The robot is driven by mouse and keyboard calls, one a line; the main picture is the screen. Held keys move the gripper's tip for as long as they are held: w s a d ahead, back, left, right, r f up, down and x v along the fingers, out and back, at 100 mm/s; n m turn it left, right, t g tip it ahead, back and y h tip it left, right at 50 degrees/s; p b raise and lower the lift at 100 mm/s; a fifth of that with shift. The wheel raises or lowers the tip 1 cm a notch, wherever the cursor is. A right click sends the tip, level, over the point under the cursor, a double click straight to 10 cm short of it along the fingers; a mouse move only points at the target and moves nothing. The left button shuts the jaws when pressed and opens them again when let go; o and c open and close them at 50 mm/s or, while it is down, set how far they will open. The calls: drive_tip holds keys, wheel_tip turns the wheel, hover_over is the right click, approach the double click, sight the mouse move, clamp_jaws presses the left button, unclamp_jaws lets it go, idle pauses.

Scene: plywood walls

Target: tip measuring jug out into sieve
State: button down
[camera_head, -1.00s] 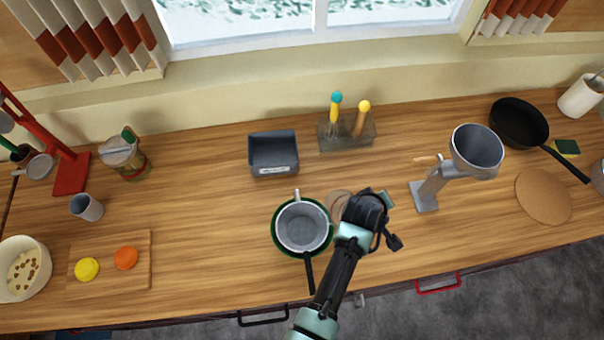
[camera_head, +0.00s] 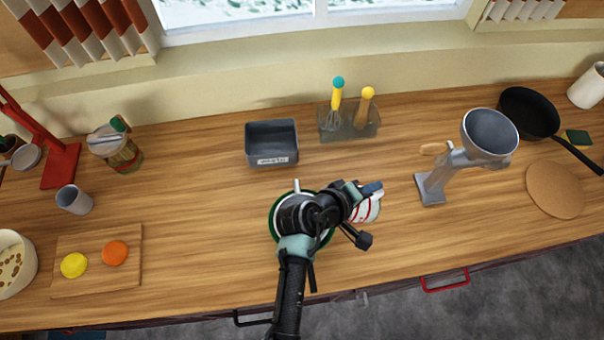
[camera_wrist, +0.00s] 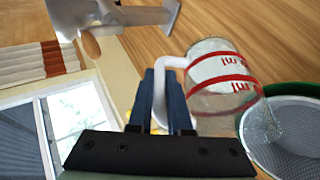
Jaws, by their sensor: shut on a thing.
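The measuring jug (camera_wrist: 220,80) is clear with red bands and lettering and a pale handle. My gripper (camera_wrist: 165,85) is shut on that handle, with a dark finger on each side. In the head view the jug (camera_head: 366,210) shows partly beneath my gripper (camera_head: 368,189), at the right of the sieve. The sieve (camera_wrist: 292,132) is grey mesh with a green rim around it, at the right of the wrist view. The jug's mouth end overlaps the sieve's near edge there. In the head view my arm hides most of the sieve (camera_head: 297,186). I cannot tell what the jug holds.
A grey labelled tin (camera_head: 272,145) and a utensil holder (camera_head: 348,125) stand behind. A metal grinder (camera_head: 440,180) stands to the right, with a black pan (camera_head: 528,112) and a cork mat (camera_head: 554,190) beyond. A board (camera_head: 95,260) lies left. The counter left of the sieve is clear.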

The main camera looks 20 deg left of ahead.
drive_tip(key=shift+s+a+r+n+t+h+b, duration=0.2)
drive_tip(key=shift+s+a+r+t+h+b, duration=0.15)
drive_tip(key=shift+a+r+t+h+b, duration=0.45)
drive_tip(key=shift+s+a+r+n+t+h+b, duration=0.1)
drive_tip(key=shift+s+a+r+n+t+b, duration=0.3)
drive_tip(key=shift+b, duration=0.7)
drive_tip(key=shift+d+r, duration=0.1)
drive_tip(key=shift+r, duration=0.05)
drive_tip(key=shift+s+a+r+t+h+b, duration=0.25)
drive_tip(key=shift+s+a+r+b, duration=0.15)
drive_tip(key=shift+a+b, duration=0.25)
drive_tip(key=shift+s+a+r+t+h+b, duration=0.15)
drive_tip(key=shift+s+a+r+h+b, duration=0.1)
drive_tip(key=shift+s+a+b, duration=0.3)
drive_tip(key=shift+a+r, duration=0.1)
drive_tip(key=shift+a, duration=0.05)
drive_tip(key=shift+s+a+r+n+t+h+b, duration=0.35)
drive_tip(key=shift+a+t+h+b, duration=0.3)
drive_tip(key=shift+b, duration=0.5)
drive_tip(key=shift+s+a+r+n+t+h+b, duration=0.3)
drive_tip(key=shift+a+b, duration=0.2)
drive_tip(key=shift+b, duration=0.2)
drive_tip(key=shift+s+a+r+n+t+h+b, duration=0.1)
drive_tip(key=shift+s+a+t+h+b, duration=0.1)
drive_tip(key=shift+s+a+t+b, duration=0.35)
drive_tip(key=shift+s+a+r+n+t+h+b, duration=0.2)
drive_tip(key=shift+a+b, duration=0.3)
drive_tip(key=shift+b, duration=0.4)
